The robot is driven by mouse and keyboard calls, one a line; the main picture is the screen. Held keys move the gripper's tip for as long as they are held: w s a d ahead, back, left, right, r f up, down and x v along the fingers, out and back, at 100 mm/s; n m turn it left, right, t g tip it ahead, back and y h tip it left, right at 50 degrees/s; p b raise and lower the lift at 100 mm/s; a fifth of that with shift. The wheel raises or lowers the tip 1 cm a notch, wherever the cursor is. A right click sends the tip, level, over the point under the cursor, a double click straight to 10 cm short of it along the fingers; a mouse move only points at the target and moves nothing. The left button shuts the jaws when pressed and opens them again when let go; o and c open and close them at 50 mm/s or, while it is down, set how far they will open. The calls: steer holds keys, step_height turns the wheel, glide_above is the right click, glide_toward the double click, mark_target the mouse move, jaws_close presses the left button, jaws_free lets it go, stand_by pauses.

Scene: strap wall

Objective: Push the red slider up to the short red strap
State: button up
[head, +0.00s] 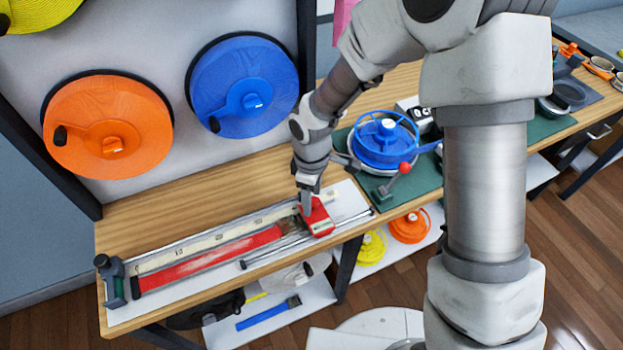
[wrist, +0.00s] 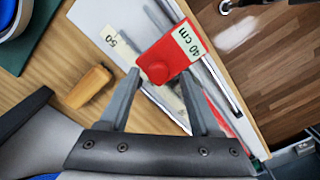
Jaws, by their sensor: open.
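The red slider (head: 320,221) sits on the right part of the measuring board (head: 135,312). In the wrist view the slider (wrist: 168,47) shows a round red knob and a "40 cm" label. The red strap (head: 205,262) lies flat along the board, left of the slider in the head view. My gripper (head: 306,208) is at the slider from above. In the wrist view my gripper (wrist: 159,74) is open, its fingertips on either side of the knob. I cannot tell whether they touch it. The strap's end near the slider is partly hidden.
A pale scale strip (head: 190,242) and a metal rail (head: 258,257) run along the board. A clamp (head: 110,275) stands at its left end. A blue reel (head: 384,143) and a red-knobbed lever (head: 404,168) stand to the right. A wooden block (wrist: 88,87) lies beside my gripper.

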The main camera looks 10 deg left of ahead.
step_height(320, 180, up, 17)
steer(key=p, duration=0.1)
stand_by(0.7)
steer(key=s+d+r+m+t, duration=0.2)
steer(key=s+d+r+m, duration=0.2)
steer(key=d, duration=0.3)
steer(key=s+d+r+m+t, duration=0.1)
steer(key=s+d+r+m, duration=0.3)
steer(key=d+m, duration=0.2)
steer(key=s+d+r+m+t, duration=0.2)
steer(key=s+d+r+m, duration=0.2)
steer(key=d, duration=0.4)
steer(key=shift+s+r+m+t, duration=0.3)
steer(key=shift+s+m, duration=0.25)
steer(key=shift+m, duration=0.35)
